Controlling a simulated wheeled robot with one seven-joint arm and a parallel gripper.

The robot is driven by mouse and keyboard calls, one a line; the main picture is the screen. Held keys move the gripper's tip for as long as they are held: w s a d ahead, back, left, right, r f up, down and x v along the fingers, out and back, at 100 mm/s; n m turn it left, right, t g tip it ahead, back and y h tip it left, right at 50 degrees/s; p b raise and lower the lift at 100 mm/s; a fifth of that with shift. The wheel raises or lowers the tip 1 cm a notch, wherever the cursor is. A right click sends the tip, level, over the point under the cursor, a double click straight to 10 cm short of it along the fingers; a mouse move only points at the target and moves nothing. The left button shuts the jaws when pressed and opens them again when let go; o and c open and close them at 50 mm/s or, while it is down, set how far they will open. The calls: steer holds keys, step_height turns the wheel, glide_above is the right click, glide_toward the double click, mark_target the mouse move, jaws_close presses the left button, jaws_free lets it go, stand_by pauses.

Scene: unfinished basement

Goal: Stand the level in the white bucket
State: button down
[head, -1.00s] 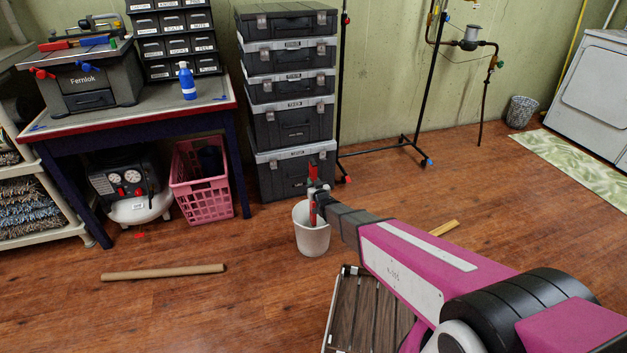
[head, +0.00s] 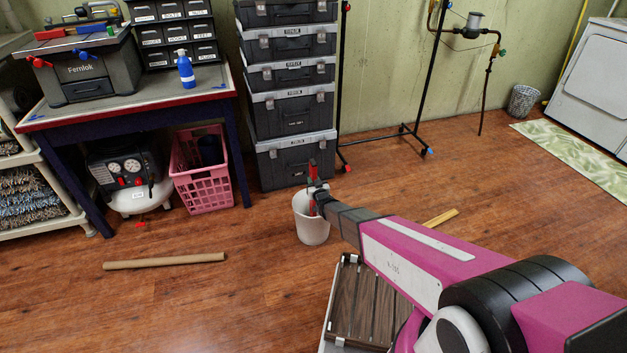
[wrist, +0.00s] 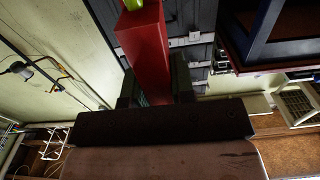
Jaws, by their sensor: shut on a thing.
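The red level (head: 313,174) stands roughly upright with its lower part inside the white bucket (head: 312,227) on the wooden floor. The bucket's wall hides its lower end, so I cannot tell whether it touches the bottom. My gripper (head: 317,193) is shut on the level at the bucket's rim. In the wrist view the red level (wrist: 148,52) sits between my gripper's two dark fingers (wrist: 155,90), with a yellow-green part at its far end.
A stack of grey cases (head: 292,120) stands right behind the bucket. A slatted wooden platform (head: 365,300) is in front of it. A cardboard tube (head: 165,261) lies on the floor at left, and a pink basket (head: 203,175) stands under the workbench. The floor between is clear.

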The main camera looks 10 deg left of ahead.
steer(key=shift+f, duration=0.15)
steer(key=c, duration=0.9)
jaws_free()
steer(key=v, duration=1.1)
steer(key=shift+a, duration=0.1)
